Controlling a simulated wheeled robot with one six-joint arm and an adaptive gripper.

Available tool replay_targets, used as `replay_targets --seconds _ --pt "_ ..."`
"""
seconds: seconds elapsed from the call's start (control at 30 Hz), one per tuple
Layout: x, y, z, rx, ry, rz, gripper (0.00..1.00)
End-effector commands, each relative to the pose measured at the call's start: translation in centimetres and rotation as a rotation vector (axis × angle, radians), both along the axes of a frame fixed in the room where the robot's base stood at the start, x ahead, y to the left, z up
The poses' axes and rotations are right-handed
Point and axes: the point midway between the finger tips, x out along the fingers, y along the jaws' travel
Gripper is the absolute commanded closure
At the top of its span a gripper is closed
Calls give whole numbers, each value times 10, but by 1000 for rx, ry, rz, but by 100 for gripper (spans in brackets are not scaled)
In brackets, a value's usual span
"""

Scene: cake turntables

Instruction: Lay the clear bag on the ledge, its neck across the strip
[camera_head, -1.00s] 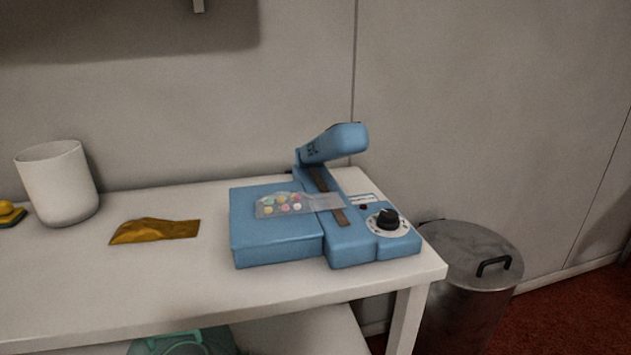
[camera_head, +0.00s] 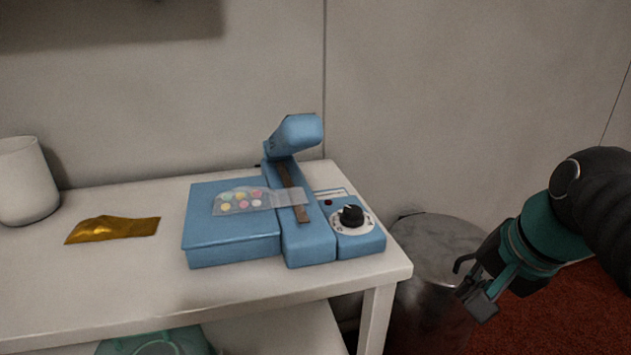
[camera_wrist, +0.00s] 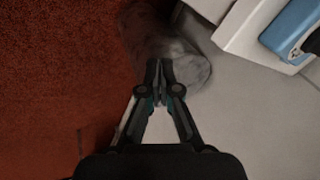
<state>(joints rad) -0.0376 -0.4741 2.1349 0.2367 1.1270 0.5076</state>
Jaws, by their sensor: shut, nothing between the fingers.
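The clear bag (camera_head: 240,201) with several coloured sweets lies on the flat ledge (camera_head: 215,240) of the blue sealer. Its neck (camera_head: 290,196) reaches right across the dark strip (camera_head: 301,212). The sealer's arm (camera_head: 295,132) is raised above the back of the strip. My gripper (camera_head: 473,297) is at the right in the head view, beyond the table's right end and well apart from the bag. It is shut and empty. The wrist view shows its fingers (camera_wrist: 159,88) together over the metal bin.
A gold bag (camera_head: 115,229) lies on the white table (camera_head: 120,285) left of the sealer, near a white pot (camera_head: 25,182). A metal bin (camera_head: 435,250) stands right of the table, beside the wall. A green item (camera_head: 155,345) sits below the table.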

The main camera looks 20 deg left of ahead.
Motion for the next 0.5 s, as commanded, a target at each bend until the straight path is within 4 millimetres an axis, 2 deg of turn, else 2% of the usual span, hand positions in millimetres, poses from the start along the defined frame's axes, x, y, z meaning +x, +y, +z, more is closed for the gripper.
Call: replay_targets --seconds 0.03,0.3,0.5 --pt "18 14 12 73 51 -63 100" --pt "92 83 75 421 389 -409 100" --pt "134 123 107 570 650 -590 100"
